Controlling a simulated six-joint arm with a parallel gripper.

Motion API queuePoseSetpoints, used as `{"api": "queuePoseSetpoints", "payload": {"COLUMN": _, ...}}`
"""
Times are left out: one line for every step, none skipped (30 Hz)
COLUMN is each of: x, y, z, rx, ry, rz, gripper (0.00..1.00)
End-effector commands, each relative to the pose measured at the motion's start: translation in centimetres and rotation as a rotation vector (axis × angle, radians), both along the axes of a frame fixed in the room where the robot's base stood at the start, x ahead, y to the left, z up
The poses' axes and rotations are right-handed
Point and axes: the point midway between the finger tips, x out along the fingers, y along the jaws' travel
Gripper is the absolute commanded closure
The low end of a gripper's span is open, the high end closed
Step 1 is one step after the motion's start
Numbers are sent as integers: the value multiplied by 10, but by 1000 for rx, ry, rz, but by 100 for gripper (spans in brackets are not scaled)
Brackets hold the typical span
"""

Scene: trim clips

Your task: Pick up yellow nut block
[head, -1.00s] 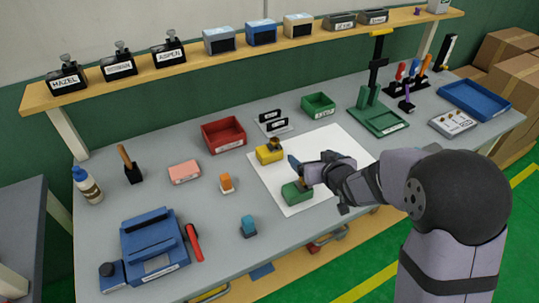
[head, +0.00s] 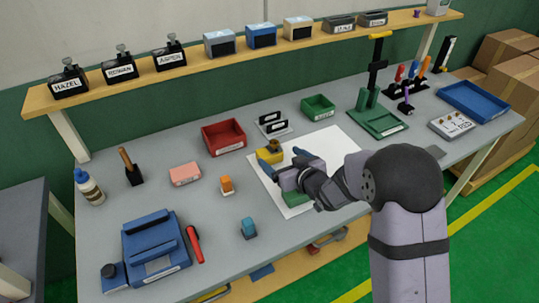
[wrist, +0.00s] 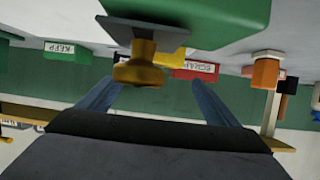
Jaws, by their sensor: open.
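The yellow nut block (head: 266,156) stands on the white sheet (head: 335,146) in the head view, with a brass nut on top. Its near side is partly covered by my gripper (head: 284,163). My gripper is open, its blue fingers spread and pointing toward the yellow block. The wrist view is upside down. There the green block (wrist: 205,20) fills the top, and its brass knob (wrist: 146,68) hides most of the yellow block (wrist: 174,57).
A red bin (head: 223,137) and a green bin (head: 318,107) stand behind the sheet. An orange block (head: 227,187) and a blue block (head: 248,229) stand to the left. A green stand (head: 380,122) is at the right. The bench between the small blocks is bare.

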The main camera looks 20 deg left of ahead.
Motion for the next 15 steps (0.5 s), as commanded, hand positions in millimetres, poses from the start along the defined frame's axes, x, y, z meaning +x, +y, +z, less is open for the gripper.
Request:
{"api": "queuePoseSetpoints", "payload": {"x": 1, "y": 1, "z": 0, "rx": 0, "ry": 1, "rz": 1, "gripper": 16}}
{"api": "queuePoseSetpoints", "payload": {"x": 2, "y": 3, "z": -1, "rx": 0, "ry": 1, "rz": 1, "gripper": 16}}
{"api": "queuePoseSetpoints", "payload": {"x": 3, "y": 4, "z": -2, "rx": -1, "ry": 2, "rz": 1, "gripper": 16}}
{"api": "queuePoseSetpoints", "payload": {"x": 4, "y": 6, "z": -2, "rx": -1, "ry": 2, "rz": 1, "gripper": 16}}
{"api": "queuePoseSetpoints", "payload": {"x": 6, "y": 8, "z": -3, "rx": -1, "ry": 2, "rz": 2, "gripper": 16}}
{"api": "queuePoseSetpoints", "payload": {"x": 8, "y": 10, "z": -5, "rx": -1, "ry": 2, "rz": 1, "gripper": 16}}
{"api": "queuePoseSetpoints", "payload": {"x": 10, "y": 12, "z": -6, "rx": -1, "ry": 2, "rz": 1, "gripper": 16}}
{"api": "queuePoseSetpoints", "payload": {"x": 12, "y": 15, "z": -7, "rx": -1, "ry": 2, "rz": 1, "gripper": 16}}
{"api": "queuePoseSetpoints", "payload": {"x": 15, "y": 18, "z": -8, "rx": -1, "ry": 2, "rz": 1, "gripper": 16}}
{"api": "queuePoseSetpoints", "payload": {"x": 17, "y": 20, "z": -10, "rx": -1, "ry": 2, "rz": 1, "gripper": 16}}
{"api": "queuePoseSetpoints", "payload": {"x": 18, "y": 22, "z": -11, "rx": -2, "ry": 1, "rz": 1, "gripper": 16}}
{"api": "queuePoseSetpoints", "payload": {"x": 22, "y": 25, "z": -13, "rx": -1, "ry": 0, "rz": 1, "gripper": 16}}
{"api": "queuePoseSetpoints", "payload": {"x": 24, "y": 27, "z": -14, "rx": -1, "ry": 0, "rz": 1, "gripper": 16}}
{"api": "queuePoseSetpoints", "payload": {"x": 25, "y": 29, "z": -15, "rx": 0, "ry": 0, "rz": 1, "gripper": 16}}
{"api": "queuePoseSetpoints", "payload": {"x": 27, "y": 30, "z": -17, "rx": -1, "ry": 0, "rz": 1, "gripper": 16}}
